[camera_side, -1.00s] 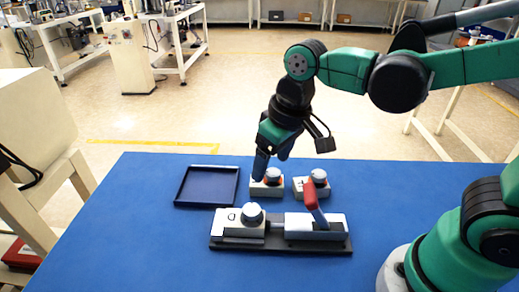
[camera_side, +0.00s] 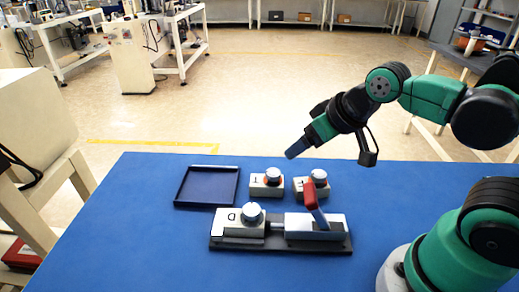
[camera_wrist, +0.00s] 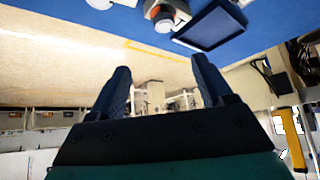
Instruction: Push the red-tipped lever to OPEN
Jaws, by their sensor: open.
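The red-tipped lever (camera_side: 312,202) stands up from the white housing on the right half of a dark base plate (camera_side: 330,248), its red handle leaning to the upper left in the side view. No OPEN marking is readable. My gripper (camera_side: 292,153) is above the far part of the blue table, up and behind the lever and apart from it. In the wrist view my gripper (camera_wrist: 162,75) shows two dark fingers spread apart with nothing between them. The lever is not seen in the wrist view.
A white block with a grey knob, marked D (camera_side: 240,222), shares the base plate. Two small white blocks with knobs (camera_side: 266,186) (camera_side: 311,187) stand behind it. An empty dark blue tray (camera_side: 207,203) lies at left. The blue table (camera_side: 140,240) is clear at front left.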

